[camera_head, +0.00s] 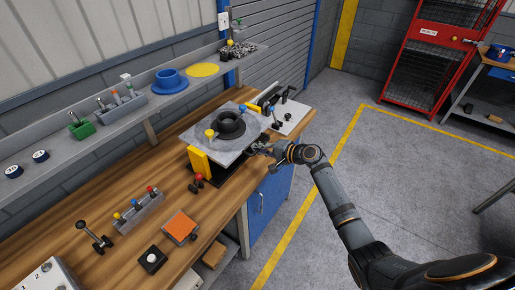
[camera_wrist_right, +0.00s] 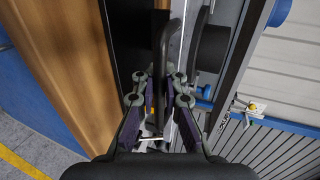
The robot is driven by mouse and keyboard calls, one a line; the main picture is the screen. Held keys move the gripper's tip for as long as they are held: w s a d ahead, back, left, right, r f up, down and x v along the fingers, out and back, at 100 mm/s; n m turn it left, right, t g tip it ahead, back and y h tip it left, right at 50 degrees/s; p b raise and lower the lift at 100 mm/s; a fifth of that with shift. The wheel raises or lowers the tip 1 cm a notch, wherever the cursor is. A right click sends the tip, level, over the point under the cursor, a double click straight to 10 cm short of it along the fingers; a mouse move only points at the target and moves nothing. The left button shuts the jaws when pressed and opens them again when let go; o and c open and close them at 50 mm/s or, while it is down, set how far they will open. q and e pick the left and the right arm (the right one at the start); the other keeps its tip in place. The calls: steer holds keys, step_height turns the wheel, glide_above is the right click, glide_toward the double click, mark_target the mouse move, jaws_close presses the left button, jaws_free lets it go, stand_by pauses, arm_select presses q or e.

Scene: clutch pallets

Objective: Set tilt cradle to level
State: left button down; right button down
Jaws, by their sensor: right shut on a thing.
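The tilt cradle stands on the wooden bench, with a grey top plate (camera_head: 196,135) over a yellow support (camera_head: 199,163) and a dark base. A black ring-shaped part (camera_head: 229,124) sits on the plate. I cannot tell exactly how far the plate is tilted. My right gripper (camera_head: 259,148) is at the cradle's right front edge. In the right wrist view, its fingers (camera_wrist_right: 162,85) are shut on a dark bar-like handle (camera_wrist_right: 167,45) beside the cradle. The fingers hide part of the handle. My left gripper is not in view.
The bench (camera_head: 120,175) also carries a red-knobbed lever (camera_head: 197,181), a rack of coloured-top tools (camera_head: 138,212), an orange pad (camera_head: 181,227) and a black-knobbed lever (camera_head: 92,236). A shelf (camera_head: 60,156) runs behind.

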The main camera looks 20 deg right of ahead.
steer(key=shift+r, duration=0.55)
steer(key=c, duration=1.7)
jaws_free()
steer(key=shift+d, duration=0.15)
steer(key=shift+s+d, duration=0.1)
steer(key=shift+s, duration=0.1)
steer(key=shift+v, duration=6)
